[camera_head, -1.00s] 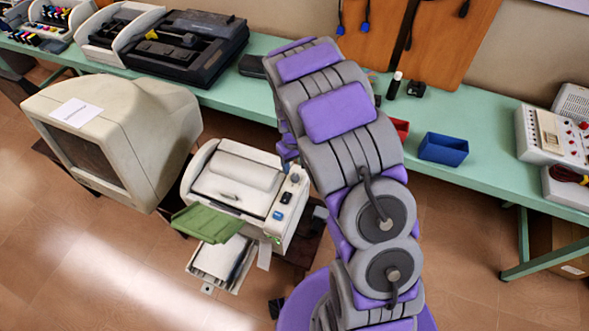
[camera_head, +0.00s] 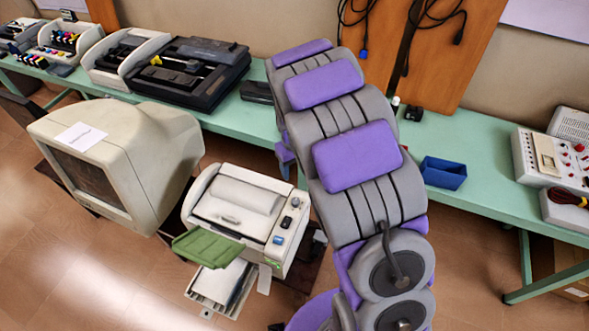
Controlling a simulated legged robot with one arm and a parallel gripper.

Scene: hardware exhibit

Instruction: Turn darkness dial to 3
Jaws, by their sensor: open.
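A white desktop machine (camera_head: 238,196) like a small printer or copier stands left of my arm, with a green tray (camera_head: 207,247) at its front. Its right-hand control strip holds a small round dark knob (camera_head: 296,202), which looks like the darkness dial. A black switch (camera_head: 286,222) and a blue button (camera_head: 278,240) sit below it. The numbers and the dial's setting are too small to read. My grey and purple arm rises just right of the machine. A small purple part shows behind the arm's left edge, but my jaws cannot be made out. Nothing is seen touching the dial.
A beige monitor (camera_head: 118,165) stands close to the machine's left. Behind runs a green bench (camera_head: 470,155) with a black printer (camera_head: 190,72), a blue bin (camera_head: 443,173) and a white control box (camera_head: 552,160). Open floor (camera_head: 90,285) lies in front.

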